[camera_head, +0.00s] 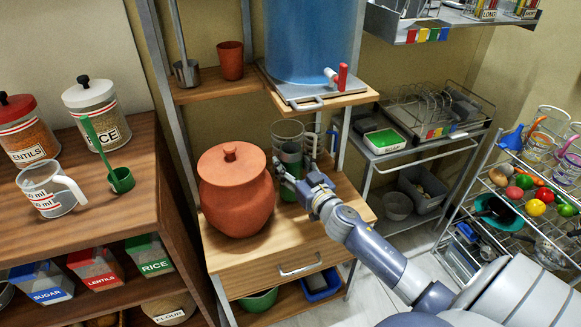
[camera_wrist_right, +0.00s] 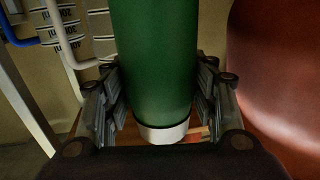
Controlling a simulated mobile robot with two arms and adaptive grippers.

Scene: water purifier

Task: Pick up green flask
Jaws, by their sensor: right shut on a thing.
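The green flask (camera_head: 291,158) stands upright on the wooden shelf (camera_head: 240,262), just right of a clay pot (camera_head: 237,190). My right gripper (camera_head: 297,183) is around the lower part of the flask. In the right wrist view the flask (camera_wrist_right: 155,60) fills the middle, with a pale base, and both fingers of the gripper (camera_wrist_right: 160,108) press on its sides. I cannot tell whether its base touches the shelf. My left gripper is not in view.
The clay pot (camera_wrist_right: 285,80) is close beside the gripper. Clear measuring jugs (camera_head: 287,131) stand just behind the flask. A blue water tank with a red tap (camera_head: 339,79) sits on the shelf above. The shelf's front is bare.

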